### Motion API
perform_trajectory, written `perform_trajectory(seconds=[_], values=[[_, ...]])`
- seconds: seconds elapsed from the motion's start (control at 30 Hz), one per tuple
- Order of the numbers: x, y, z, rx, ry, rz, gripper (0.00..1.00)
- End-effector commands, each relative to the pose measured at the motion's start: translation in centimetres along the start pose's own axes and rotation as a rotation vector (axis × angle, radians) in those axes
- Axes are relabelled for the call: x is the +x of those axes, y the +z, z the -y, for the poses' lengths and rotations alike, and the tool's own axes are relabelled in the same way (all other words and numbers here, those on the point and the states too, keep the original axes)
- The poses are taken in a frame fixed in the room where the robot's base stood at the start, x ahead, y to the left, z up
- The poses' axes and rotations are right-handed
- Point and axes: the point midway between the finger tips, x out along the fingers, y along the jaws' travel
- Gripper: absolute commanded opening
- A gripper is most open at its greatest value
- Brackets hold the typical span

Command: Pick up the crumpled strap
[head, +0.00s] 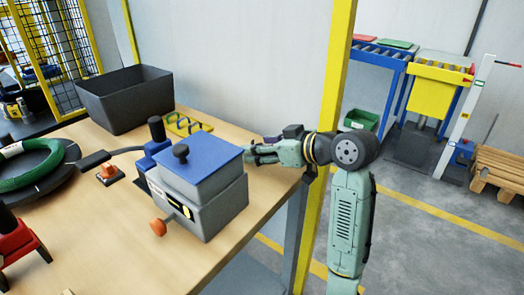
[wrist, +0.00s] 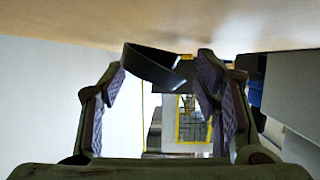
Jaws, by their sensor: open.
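A dark, curved band, which looks like the crumpled strap (wrist: 150,65), shows in the wrist view between the tips of my fingers. Its left end is close to the left finger pad and its right end slants toward the right one; I cannot tell whether either touches. My gripper (wrist: 161,72) is open, with purple pads on both fingers. In the head view my gripper (head: 256,153) is low over the right edge of the table, just behind the grey box with a blue lid (head: 200,190). I cannot make out the strap in the head view.
The wooden table (head: 105,225) holds a dark open bin (head: 125,98), a yellow rack (head: 187,124), a green coil (head: 30,165) and a red tool (head: 20,245). The blue-lidded box stands close to my gripper. A yellow post (head: 330,120) rises beside my arm.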

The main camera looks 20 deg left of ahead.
Motion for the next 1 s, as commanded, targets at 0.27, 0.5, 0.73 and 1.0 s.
perform_trajectory(seconds=[0.27, 0.5, 0.73, 1.0], values=[[-0.03, 0.03, 0.01, 0.0, 0.0, 0.0, 0.45], [-0.04, 0.02, 0.01, 0.0, 0.0, 0.0, 0.29], [-0.04, 0.02, 0.01, 0.0, 0.0, 0.001, 0.14], [-0.1, -0.11, 0.01, 0.0, 0.0, 0.0, 0.14]])
